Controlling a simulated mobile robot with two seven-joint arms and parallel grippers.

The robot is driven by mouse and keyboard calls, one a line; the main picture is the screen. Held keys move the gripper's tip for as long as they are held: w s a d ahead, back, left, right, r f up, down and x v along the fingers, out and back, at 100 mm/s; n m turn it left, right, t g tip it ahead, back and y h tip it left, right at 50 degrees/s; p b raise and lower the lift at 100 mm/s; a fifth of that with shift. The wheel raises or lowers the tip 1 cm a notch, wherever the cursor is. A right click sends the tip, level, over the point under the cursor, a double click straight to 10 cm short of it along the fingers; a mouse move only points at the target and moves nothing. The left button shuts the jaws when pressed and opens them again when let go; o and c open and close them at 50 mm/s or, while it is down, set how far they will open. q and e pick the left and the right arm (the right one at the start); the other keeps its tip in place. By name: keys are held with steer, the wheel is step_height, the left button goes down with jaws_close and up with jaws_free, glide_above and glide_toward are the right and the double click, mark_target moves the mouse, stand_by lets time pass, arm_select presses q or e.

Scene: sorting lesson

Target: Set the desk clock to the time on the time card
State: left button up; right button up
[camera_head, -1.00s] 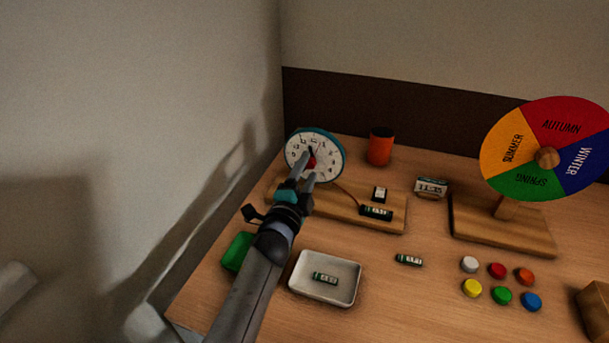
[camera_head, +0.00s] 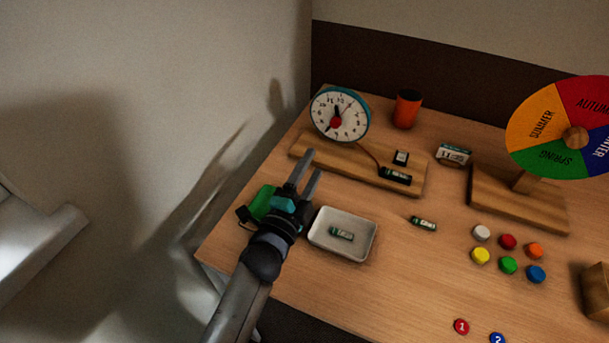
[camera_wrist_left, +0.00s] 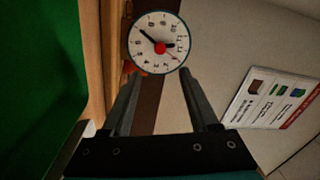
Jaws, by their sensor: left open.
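The desk clock (camera_head: 352,114) has a white face, a teal rim and a red hub, and stands on a wooden base (camera_head: 345,166). One dark hand points near the top; the other seems to point down and left. The time card (camera_head: 454,154) stands upright to the right and seems to read 11:35. My left gripper (camera_head: 311,163) is open and empty, in front of the clock and apart from it. In the left wrist view the clock (camera_wrist_left: 150,60) shows beyond the open fingers (camera_wrist_left: 160,76). My right gripper is not in view.
A wall rises at left.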

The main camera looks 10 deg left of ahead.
arm_select(q)
steer(key=shift+v, duration=1.5)
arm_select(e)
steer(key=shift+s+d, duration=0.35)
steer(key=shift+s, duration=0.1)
